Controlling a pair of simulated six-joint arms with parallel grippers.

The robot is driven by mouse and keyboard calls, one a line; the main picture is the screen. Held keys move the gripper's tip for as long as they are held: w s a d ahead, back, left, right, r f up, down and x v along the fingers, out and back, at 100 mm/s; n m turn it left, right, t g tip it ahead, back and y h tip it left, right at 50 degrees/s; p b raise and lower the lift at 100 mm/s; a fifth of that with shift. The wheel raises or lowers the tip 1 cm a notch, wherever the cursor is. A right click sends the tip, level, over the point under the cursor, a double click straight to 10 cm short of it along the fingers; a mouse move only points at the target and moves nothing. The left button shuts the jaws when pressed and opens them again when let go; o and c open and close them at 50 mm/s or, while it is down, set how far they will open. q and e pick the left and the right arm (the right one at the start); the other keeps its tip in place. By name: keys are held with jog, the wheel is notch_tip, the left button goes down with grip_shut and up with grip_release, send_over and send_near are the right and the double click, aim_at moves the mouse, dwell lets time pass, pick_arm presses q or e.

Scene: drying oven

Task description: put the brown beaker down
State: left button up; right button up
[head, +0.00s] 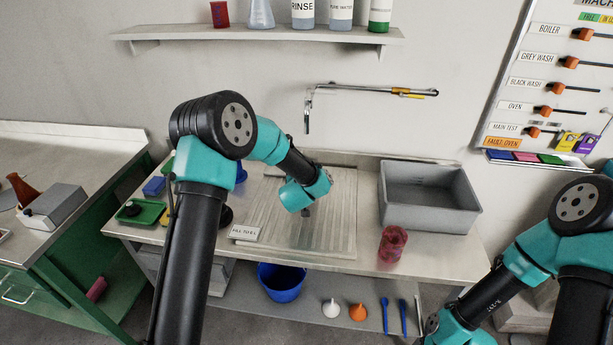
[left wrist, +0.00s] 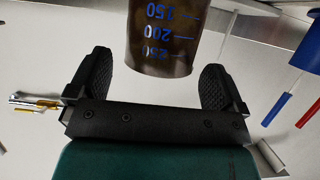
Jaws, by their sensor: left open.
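The brown beaker (left wrist: 163,38) shows in the left wrist view, at the top middle, with blue 150, 200 and 250 marks and brown contents. My left gripper (left wrist: 157,82) is open, with one dark finger on each side of the beaker and a small gap visible at both sides. In the head view my left wrist is over the ribbed draining board (head: 325,225) of the bench; the fingers are mostly hidden behind it, and I cannot make out the brown beaker there. My right arm comes in at the lower right, with its gripper out of view.
A red beaker (head: 393,244) stands near the bench's front edge, below a grey basin (head: 430,197). A white label card (head: 245,233) lies left of the board. A tap (head: 308,110) is on the wall above. A blue bucket (head: 281,281) stands on the lower shelf.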

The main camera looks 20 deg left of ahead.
pick_arm(q)
jog(key=v, duration=0.8)
jog(key=shift+s, duration=0.25)
